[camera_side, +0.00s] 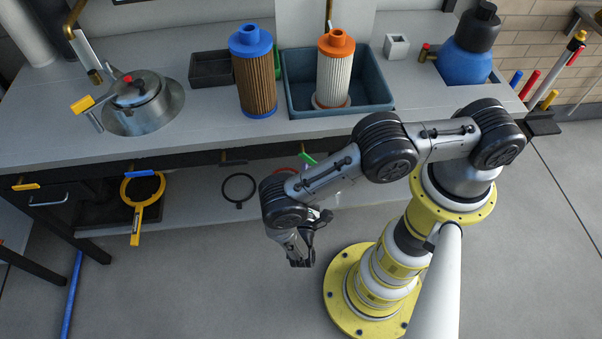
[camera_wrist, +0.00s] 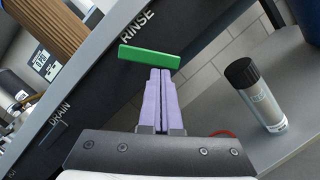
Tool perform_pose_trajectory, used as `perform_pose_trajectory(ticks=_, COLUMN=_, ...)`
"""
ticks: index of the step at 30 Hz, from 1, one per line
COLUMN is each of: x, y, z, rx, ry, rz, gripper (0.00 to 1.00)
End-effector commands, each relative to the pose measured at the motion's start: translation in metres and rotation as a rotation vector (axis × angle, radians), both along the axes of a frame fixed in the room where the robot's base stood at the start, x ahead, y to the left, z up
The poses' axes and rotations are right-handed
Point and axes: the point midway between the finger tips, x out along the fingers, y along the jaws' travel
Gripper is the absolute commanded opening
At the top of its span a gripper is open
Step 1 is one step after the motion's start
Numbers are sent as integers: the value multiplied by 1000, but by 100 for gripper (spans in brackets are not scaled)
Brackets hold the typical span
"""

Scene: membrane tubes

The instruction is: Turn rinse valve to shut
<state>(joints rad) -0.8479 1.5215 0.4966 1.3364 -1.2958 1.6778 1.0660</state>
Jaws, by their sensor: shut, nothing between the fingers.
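The rinse valve's green bar handle (camera_wrist: 150,56) shows in the wrist view, beside the word RINSE on the dark front panel. It lies at an angle to the panel's edge. The green handle (camera_side: 308,158) also shows in the side view, under the bench's front edge, partly hidden by my arm. My gripper (camera_side: 301,262) is in front of the bench in the side view, apart from the handle. In the wrist view my gripper's lilac fingers (camera_wrist: 160,72) are shut together and empty, with their tips just below the green handle in the picture.
A DRAIN label (camera_wrist: 61,113) is further along the panel. A black-capped bottle (camera_wrist: 257,95) stands on the lower shelf.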

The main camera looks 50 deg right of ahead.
Motion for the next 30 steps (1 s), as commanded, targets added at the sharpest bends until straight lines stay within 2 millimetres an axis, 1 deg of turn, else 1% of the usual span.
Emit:
perform_pose_trajectory(ticks=12, x=-15, y=-14, z=6, rx=-283, ry=282, rz=-1, gripper=0)
perform_pose_trajectory(ticks=21, x=-22, y=-21, z=14, rx=-461, ry=459, rz=-1, gripper=0)
perform_pose_trajectory(ticks=26, x=-24, y=-24, z=18, rx=-532, ry=530, rz=0, gripper=0)
perform_pose_trajectory(ticks=30, x=-25, y=-25, z=20, rx=-526, ry=525, rz=-1, gripper=0)
